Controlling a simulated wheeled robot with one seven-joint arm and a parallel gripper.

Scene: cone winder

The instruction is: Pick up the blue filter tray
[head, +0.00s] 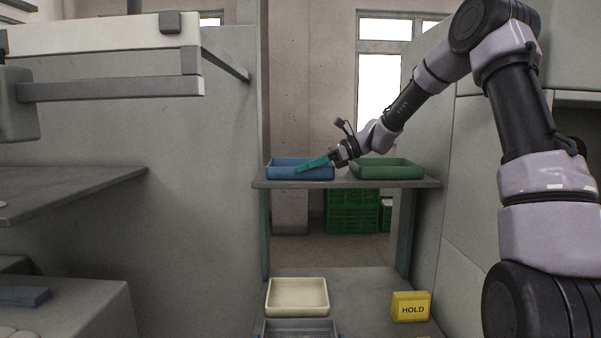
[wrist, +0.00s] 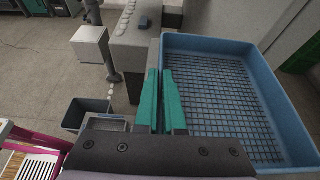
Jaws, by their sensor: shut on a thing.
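The blue filter tray (head: 285,175) is at the left end of the grey raised shelf (head: 345,184) in the head view. It looks level, and I cannot tell a gap beneath it. In the wrist view the tray (wrist: 212,43) fills the right side, with an empty mesh floor. My gripper (head: 302,169) reaches in from the right, teal fingers angled down at the tray. In the wrist view my gripper (wrist: 161,74) has its fingers close together on either side of the tray's left wall, shut on it. The gripped part of the wall is mostly hidden.
A green tray (head: 387,169) stands right of the blue one on the shelf. Below are a cream tray (head: 297,296), a grey mesh tray (head: 299,328) and a yellow HOLD block (head: 411,307). Grey panels flank the shelf. Green crates (head: 352,213) are behind.

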